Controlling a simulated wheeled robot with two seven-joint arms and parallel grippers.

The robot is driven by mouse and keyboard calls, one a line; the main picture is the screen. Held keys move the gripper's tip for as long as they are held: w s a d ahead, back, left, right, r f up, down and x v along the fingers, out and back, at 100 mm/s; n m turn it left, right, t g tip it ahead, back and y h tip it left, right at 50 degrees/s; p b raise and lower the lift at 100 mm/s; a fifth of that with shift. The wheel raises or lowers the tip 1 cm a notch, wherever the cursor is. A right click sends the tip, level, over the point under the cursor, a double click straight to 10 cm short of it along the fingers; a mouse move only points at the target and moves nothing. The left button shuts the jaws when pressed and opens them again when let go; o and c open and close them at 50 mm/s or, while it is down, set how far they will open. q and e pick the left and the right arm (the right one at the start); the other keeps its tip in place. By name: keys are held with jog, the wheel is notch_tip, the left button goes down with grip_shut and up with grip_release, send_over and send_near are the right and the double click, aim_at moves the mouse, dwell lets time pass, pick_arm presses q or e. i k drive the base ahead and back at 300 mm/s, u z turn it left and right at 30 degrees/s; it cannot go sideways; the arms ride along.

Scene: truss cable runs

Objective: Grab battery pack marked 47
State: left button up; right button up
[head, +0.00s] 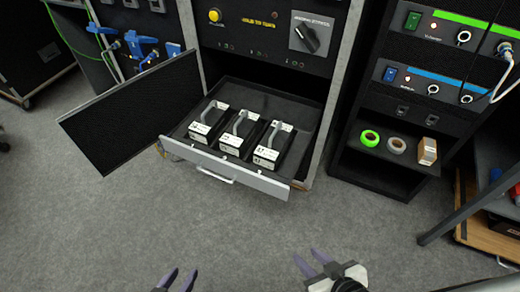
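Three dark battery packs with grey handles and white labels stand in a row in an open drawer (280,186): a left one (208,121), a middle one (238,132) and a right one (271,146). The right one's label seems to read 47, but the print is too small to be sure. My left gripper (178,278) shows only its purple-grey fingertips at the bottom edge, apart, with nothing between them. My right gripper (312,261) is open and empty over the floor, below the drawer in the picture. Both are well apart from the packs.
A dark door panel (132,112) stands swung open left of the drawer. A black rack (395,185) on the right holds a green tape roll (369,138), a grey roll (396,145) and a tan block (427,151). Grey carpet in front of the drawer is clear.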

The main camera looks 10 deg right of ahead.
aim_at(268, 155)
jog(key=u, duration=2.1)
jog(key=i, duration=1.55)
jog(key=z, duration=3.4)
jog(key=i, duration=0.55)
jog(key=u, duration=0.1)
